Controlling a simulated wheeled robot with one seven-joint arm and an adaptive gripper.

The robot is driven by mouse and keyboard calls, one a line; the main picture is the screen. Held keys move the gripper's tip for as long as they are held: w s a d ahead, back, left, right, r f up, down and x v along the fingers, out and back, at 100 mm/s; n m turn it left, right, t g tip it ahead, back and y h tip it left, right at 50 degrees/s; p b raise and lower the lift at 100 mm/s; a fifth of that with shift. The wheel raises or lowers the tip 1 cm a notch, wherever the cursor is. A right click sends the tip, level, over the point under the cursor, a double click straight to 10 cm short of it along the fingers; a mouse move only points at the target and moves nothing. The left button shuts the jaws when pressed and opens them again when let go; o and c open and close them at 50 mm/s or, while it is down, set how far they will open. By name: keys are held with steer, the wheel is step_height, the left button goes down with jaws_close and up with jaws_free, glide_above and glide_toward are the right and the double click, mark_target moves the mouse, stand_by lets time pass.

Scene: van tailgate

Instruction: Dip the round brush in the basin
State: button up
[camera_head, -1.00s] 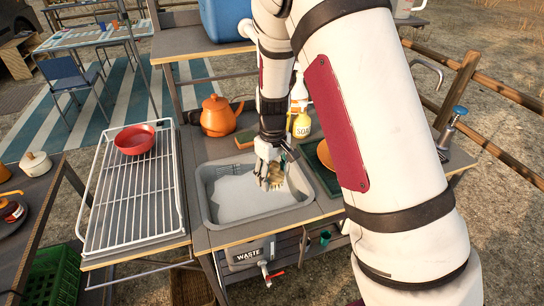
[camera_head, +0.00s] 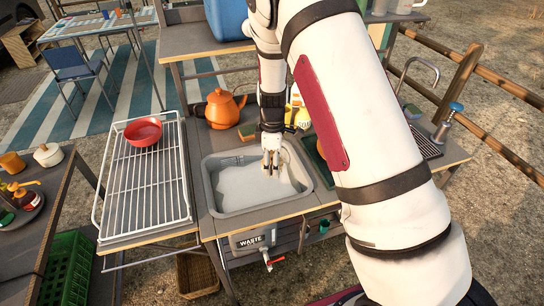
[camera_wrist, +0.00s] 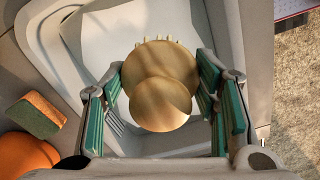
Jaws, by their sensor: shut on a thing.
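The round brush, a pale wooden disc with a rounded knob (camera_wrist: 160,100), fills the middle of the wrist view. A few bristle tips show at its far edge. My gripper (camera_head: 270,168) is shut on it, with green-padded fingers (camera_wrist: 160,85) at both sides of the wood. The grey basin (camera_head: 208,192) lies beneath my gripper; its pale wall also shows in the wrist view (camera_wrist: 35,45). The basin holds something whitish. In the head view my fingers point down inside its outline and mostly hide the brush. I cannot tell whether the bristles touch the basin's contents.
A wire drying rack (camera_head: 150,190) with a red bowl (camera_head: 143,132) stands left of the basin. An orange kettle (camera_head: 221,110), a sponge (camera_head: 248,133) and a yellow soap bottle (camera_head: 303,119) stand behind it. A tap (camera_head: 420,68) rises at the right.

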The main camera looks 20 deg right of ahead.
steer(key=shift+f+b, duration=1.85)
steer(key=shift+f, duration=3.55)
steer(key=shift+r, duration=0.15)
steer(key=shift+r+p, duration=2.05)
steer(key=shift+r, duration=4.05)
